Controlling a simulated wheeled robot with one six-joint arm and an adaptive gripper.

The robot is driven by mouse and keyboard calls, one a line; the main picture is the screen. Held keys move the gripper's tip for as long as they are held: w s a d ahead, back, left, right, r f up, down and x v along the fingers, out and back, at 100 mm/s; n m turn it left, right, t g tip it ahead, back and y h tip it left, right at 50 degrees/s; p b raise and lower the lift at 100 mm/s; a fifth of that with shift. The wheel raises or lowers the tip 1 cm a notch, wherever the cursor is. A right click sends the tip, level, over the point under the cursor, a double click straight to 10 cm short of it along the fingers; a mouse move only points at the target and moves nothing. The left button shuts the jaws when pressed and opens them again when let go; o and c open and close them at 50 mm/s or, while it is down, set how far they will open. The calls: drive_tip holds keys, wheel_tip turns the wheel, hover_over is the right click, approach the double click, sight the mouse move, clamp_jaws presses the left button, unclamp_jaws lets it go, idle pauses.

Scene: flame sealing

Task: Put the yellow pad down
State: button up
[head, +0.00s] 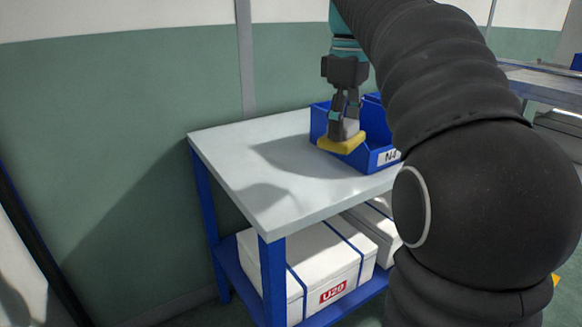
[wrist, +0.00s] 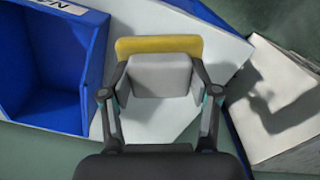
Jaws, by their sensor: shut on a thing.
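The yellow pad (head: 341,144) has a yellow base with a light grey block on top. My gripper (head: 345,128) points down and is shut on the grey block. In the head view the pad appears in front of the blue bin, above the table top; I cannot tell whether it touches the table. In the wrist view the pad (wrist: 159,46) shows between the fingertips of my gripper (wrist: 160,92), with its yellow part at the far side.
The blue bin (head: 381,161) marked N4 stands on the grey table (head: 250,165); it looks empty in the wrist view (wrist: 72,120). The table's left part is clear. White boxes (head: 300,270) sit on the shelf below.

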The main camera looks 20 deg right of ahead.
drive_tip(key=w+a+f, duration=0.1)
drive_tip(key=a+f, duration=0.1)
drive_tip(key=w+a+f, duration=0.1)
drive_tip(key=a, duration=0.2)
drive_tip(key=w+a+f, duration=0.1)
drive_tip(key=a+f, duration=0.1)
drive_tip(key=a, duration=0.1)
drive_tip(key=shift+w+a+f+b, duration=0.25)
drive_tip(key=shift+w+f+b, duration=0.1)
drive_tip(key=shift+w, duration=0.05)
drive_tip(key=shift+f+b, duration=0.4)
drive_tip(key=shift+f, duration=1.6)
drive_tip(key=shift+f, duration=0.1)
drive_tip(key=o, duration=1.5)
wheel_tip(320, 180, up, 12)
drive_tip(key=shift+r+p, duration=0.1)
drive_tip(key=shift+p, duration=0.65)
